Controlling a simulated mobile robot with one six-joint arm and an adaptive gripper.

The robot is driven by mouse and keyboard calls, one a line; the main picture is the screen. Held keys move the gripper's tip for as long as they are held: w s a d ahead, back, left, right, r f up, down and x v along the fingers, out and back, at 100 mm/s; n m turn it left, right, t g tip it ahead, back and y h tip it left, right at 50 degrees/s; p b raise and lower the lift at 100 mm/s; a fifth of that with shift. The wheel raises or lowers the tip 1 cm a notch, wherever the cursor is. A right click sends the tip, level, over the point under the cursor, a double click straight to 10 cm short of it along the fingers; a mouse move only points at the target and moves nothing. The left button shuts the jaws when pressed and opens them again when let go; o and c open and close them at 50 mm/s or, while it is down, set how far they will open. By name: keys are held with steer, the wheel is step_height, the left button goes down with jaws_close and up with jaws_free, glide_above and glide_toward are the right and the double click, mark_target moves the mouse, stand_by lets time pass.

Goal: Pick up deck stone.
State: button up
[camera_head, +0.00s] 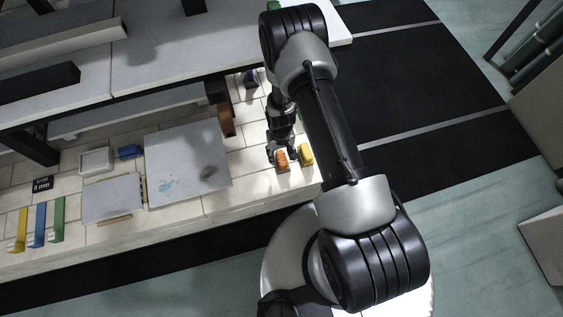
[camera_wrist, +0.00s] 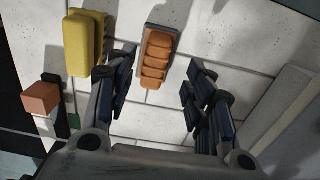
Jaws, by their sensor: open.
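The likely deck stone is an orange ribbed grip on a flat grey base (camera_wrist: 157,60). It lies on the pale block deck, seen between my two fingers in the wrist view. In the head view its orange top (camera_head: 281,162) shows just under my gripper (camera_head: 282,153). My gripper is open, with one dark finger on each side of the stone in the wrist view (camera_wrist: 160,68) and a gap on both sides. Nothing is held. The height of the fingertips above the deck is hard to tell.
A yellow block (camera_wrist: 85,42) lies close left of the stone in the wrist view; a brown block (camera_wrist: 40,98) is further left. In the head view, large grey slabs (camera_head: 187,165) lie left on the deck. A raised shelf (camera_head: 170,45) stands behind.

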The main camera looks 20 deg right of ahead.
mark_target(281, 157)
steer(key=shift+w+d+f+b, duration=0.2)
steer(key=shift+f+b, duration=0.3)
steer(key=shift+f, duration=0.9)
steer(key=shift+w+d+f+b, duration=0.15)
steer(key=shift+f+b, duration=0.35)
steer(key=shift+f, duration=0.85)
steer(key=shift+a, duration=0.1)
steer(key=shift+c, duration=0.2)
steer(key=shift+r, duration=0.1)
jaws_close()
